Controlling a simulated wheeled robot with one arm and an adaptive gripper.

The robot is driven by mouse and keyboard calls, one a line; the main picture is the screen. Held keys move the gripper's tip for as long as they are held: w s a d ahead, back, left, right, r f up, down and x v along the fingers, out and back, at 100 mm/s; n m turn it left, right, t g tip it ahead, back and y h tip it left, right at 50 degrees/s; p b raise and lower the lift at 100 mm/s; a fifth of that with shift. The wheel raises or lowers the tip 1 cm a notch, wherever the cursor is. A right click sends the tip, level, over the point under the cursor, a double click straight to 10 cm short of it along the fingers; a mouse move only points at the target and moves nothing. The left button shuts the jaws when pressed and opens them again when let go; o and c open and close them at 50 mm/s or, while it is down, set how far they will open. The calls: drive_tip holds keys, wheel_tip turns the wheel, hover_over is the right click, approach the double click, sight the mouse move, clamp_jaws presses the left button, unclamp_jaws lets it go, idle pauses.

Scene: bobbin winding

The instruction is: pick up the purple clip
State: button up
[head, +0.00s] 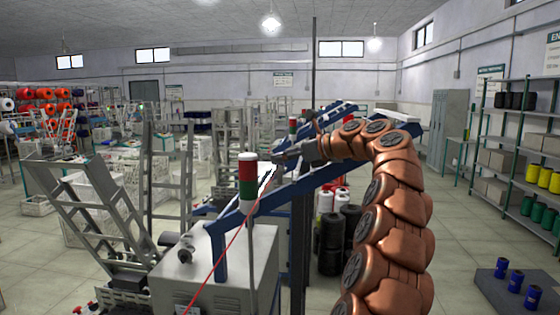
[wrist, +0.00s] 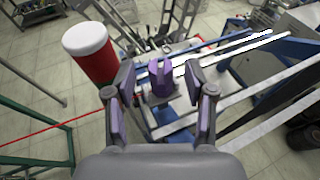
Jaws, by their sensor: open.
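The purple clip (wrist: 160,80) shows in the wrist view, upright with a forked top, in the middle of the picture. My gripper (wrist: 160,88) is open, with one finger on each side of the clip in this view. I see gaps between the clip and both fingers; whether it lies fully between the fingertips in depth I cannot tell. In the head view my gripper (head: 279,157) is at the end of my copper arm, over the blue-framed machine. The clip cannot be made out in the head view.
A red, white and green signal lamp (head: 247,182) stands on the grey machine cabinet (head: 235,275); its red part (wrist: 92,55) is close to the left finger in the wrist view. A thin red line (head: 225,250) crosses nearby. Blue rails (head: 315,180) run beside the gripper.

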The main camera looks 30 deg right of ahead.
drive_tip(key=shift+x, duration=0.85)
drive_tip(key=c, duration=1)
drive_tip(key=shift+r, duration=0.15)
